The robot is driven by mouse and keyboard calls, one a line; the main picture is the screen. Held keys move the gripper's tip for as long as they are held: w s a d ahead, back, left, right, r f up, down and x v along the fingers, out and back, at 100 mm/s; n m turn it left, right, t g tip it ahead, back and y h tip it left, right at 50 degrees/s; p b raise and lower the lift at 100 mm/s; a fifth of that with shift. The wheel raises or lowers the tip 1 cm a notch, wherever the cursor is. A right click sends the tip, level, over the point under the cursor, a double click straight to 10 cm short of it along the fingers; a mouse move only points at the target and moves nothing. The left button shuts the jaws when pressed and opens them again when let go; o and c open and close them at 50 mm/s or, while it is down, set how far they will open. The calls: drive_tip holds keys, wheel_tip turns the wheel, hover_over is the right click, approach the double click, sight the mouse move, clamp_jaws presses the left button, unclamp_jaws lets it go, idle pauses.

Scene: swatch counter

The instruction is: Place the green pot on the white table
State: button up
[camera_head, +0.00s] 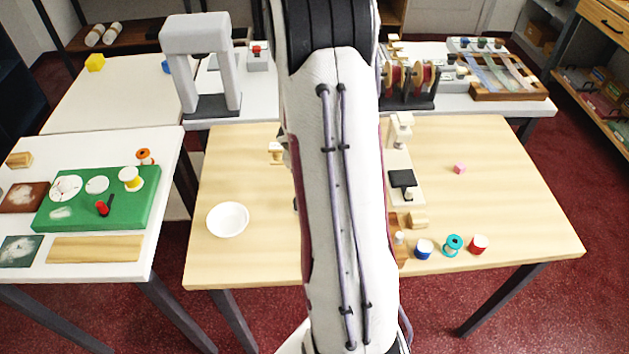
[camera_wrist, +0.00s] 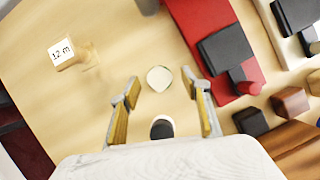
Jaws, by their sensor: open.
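I cannot make out a green pot for sure in either view. The white table (camera_head: 165,150) stands at the left in the head view. My gripper (camera_wrist: 160,76) is open over the wooden table (camera_wrist: 70,105) in the wrist view, with its fingers apart. A pale round object (camera_wrist: 160,79) shows between the fingertips. A dark oval thing with a white rim (camera_wrist: 162,128) shows closer to the palm. I cannot tell what either is. My arm hides the middle of the wooden table in the head view.
A green board (camera_head: 120,208) with spools lies on the white table, with a wooden strip (camera_head: 95,249). A white bowl (camera_head: 228,219) stands left on the wooden table. Several spools (camera_head: 453,245) stand at its front right.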

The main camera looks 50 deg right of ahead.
drive_tip(key=shift+w+d+f, duration=0.1)
drive_tip(key=shift+d+f, duration=0.05)
drive_tip(key=shift+f, duration=0.35)
drive_tip(key=shift+c, duration=0.5)
drive_tip(key=c, duration=1.2)
drive_tip(key=shift+r, duration=0.25)
wheel_tip(320, 180, up, 10)
drive_tip(key=shift+f, duration=0.25)
idle(0.9)
